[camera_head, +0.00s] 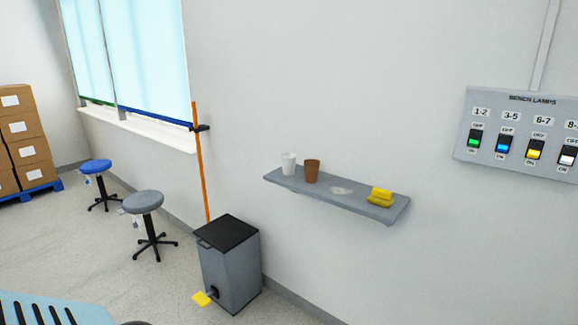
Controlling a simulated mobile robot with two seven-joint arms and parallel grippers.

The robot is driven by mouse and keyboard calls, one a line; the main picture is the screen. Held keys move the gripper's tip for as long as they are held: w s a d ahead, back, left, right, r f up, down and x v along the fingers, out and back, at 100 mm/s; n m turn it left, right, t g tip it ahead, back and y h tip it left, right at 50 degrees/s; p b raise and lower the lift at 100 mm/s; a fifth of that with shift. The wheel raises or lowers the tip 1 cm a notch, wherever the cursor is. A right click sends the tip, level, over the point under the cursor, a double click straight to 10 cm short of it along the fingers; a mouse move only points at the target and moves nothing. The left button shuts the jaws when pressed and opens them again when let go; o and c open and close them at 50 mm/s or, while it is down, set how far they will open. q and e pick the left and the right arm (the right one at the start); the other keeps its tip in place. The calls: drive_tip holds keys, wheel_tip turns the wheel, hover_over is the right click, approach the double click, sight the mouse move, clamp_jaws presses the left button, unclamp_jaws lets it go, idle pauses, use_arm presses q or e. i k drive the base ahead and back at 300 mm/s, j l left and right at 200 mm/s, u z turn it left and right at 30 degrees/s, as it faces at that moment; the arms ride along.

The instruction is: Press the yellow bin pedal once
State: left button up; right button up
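The yellow bin pedal (202,298) sticks out near the floor at the front left foot of the grey bin (222,272). The bin stands against the wall and its dark lid (227,232) is down. Neither of my grippers is in the head view, so nothing of mine is seen touching the pedal.
A grey shelf (340,197) on the wall holds a white cup (289,164), a brown cup (312,171) and yellow items (381,196). A grey stool (143,203) and a blue stool (95,167) stand left of the bin. A switch panel (520,133) hangs at right.

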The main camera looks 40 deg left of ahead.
sight(202, 300)
drive_tip(key=u, duration=1.95)
